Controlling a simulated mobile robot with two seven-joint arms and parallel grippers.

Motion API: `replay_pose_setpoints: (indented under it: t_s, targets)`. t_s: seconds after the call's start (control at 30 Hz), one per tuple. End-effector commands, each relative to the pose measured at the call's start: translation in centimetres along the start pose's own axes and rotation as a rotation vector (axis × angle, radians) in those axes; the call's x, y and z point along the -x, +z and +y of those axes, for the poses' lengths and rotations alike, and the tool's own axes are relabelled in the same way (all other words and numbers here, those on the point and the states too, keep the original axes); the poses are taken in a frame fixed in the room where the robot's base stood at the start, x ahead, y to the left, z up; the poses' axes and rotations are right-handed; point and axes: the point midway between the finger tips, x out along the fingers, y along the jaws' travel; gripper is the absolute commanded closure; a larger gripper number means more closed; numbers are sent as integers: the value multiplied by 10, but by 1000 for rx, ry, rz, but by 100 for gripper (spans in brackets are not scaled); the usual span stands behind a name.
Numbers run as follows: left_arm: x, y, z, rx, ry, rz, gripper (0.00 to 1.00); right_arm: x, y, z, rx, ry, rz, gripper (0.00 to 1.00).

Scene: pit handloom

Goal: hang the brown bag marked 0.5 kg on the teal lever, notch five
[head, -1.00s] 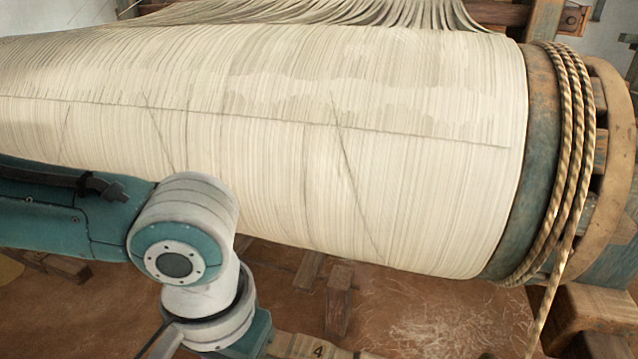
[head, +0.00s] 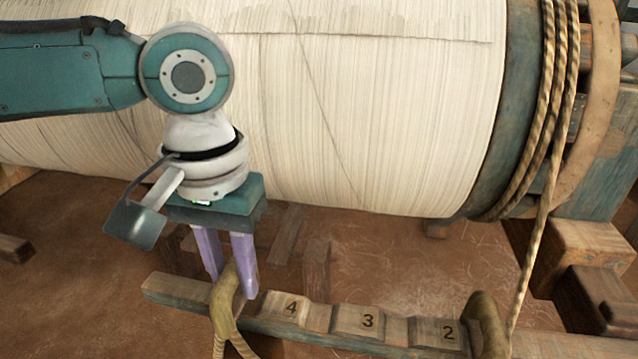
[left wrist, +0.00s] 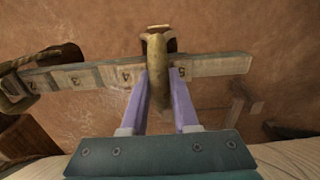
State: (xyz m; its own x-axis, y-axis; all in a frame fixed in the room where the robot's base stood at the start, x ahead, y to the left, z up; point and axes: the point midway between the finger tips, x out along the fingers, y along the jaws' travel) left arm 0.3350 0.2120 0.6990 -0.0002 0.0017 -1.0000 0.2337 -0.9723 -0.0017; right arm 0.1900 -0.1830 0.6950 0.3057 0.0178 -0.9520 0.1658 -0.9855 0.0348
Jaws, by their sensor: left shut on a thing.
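The lever (head: 345,341), with worn teal paint on its side, crosses the lower head view and carries the numbers 4, 3 and 2. In the left wrist view the lever (left wrist: 219,66) also shows a 5. My left gripper (head: 238,283) has lilac fingers and is shut on a tan, curved hook (head: 222,308) at the lever. A rope hangs below this hook. In the left wrist view the hook (left wrist: 157,72) crosses the lever between the 4 and the 5; whether it rests there I cannot tell. The bag's body and its weight mark are not readable.
Another tan loop (head: 487,318) sits around the lever beyond the 2. A taut rope (head: 533,255) runs down from the large warp beam (head: 400,110), which lies close behind my left arm. Wooden blocks (head: 590,250) stand at the right. The earthen floor is below.

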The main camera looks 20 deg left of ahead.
Motion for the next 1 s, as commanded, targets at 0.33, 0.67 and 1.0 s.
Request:
replay_pose_setpoints:
  t_s: [0.33, 0.67, 1.0]
  targets:
    - [-10, -15, 1, -1, 3, -1, 100, -21, 7, -1, 0, 0, -1, 37]
    - [-22, -16, 1, 0, 3, 2, 100, -24, 8, -1, 0, 0, -1, 37]
    - [-23, -16, 1, 0, 3, 2, 100, -24, 8, -1, 0, 0, 0, 37]
